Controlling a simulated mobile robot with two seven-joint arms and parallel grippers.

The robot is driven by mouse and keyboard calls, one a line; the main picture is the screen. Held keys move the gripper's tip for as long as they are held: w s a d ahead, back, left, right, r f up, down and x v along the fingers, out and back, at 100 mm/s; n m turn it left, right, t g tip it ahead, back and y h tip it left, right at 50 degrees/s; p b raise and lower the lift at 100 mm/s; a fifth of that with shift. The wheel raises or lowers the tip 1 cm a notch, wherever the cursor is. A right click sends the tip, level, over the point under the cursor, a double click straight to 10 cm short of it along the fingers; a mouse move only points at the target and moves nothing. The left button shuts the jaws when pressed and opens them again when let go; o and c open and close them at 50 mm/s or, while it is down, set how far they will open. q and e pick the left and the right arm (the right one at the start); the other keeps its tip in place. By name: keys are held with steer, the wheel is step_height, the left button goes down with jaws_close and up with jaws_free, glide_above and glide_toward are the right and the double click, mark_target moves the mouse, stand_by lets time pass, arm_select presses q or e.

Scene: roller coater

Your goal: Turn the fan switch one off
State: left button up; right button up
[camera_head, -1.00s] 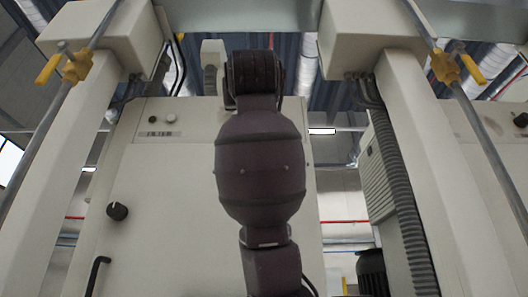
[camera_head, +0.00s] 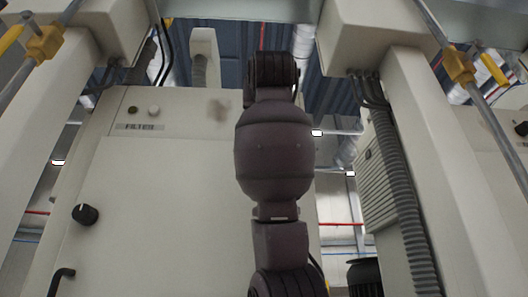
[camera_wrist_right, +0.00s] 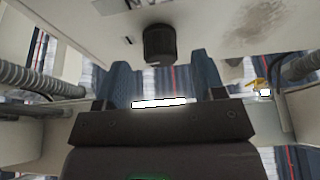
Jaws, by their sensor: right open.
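In the head view, my arm covers the middle of the scene, and neither gripper shows.
In the head view, a cream cabinet door (camera_head: 170,215) carries a black knob (camera_head: 85,214) and a black handle (camera_head: 61,282). A "FILTER" label (camera_head: 140,127) sits under two small buttons. Pale posts flank it; a grey corrugated hose (camera_head: 401,200) runs along the right one.

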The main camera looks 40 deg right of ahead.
arm_select(q)
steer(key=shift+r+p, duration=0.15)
steer(key=shift+p, duration=0.15)
arm_select(e)
steer(key=x, duration=0.2)
steer(key=shift+w+d, duration=0.15)
steer(key=shift+w, duration=0.05)
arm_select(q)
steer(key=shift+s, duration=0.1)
arm_select(e)
steer(key=shift+c, duration=0.2)
steer(key=c, duration=0.9)
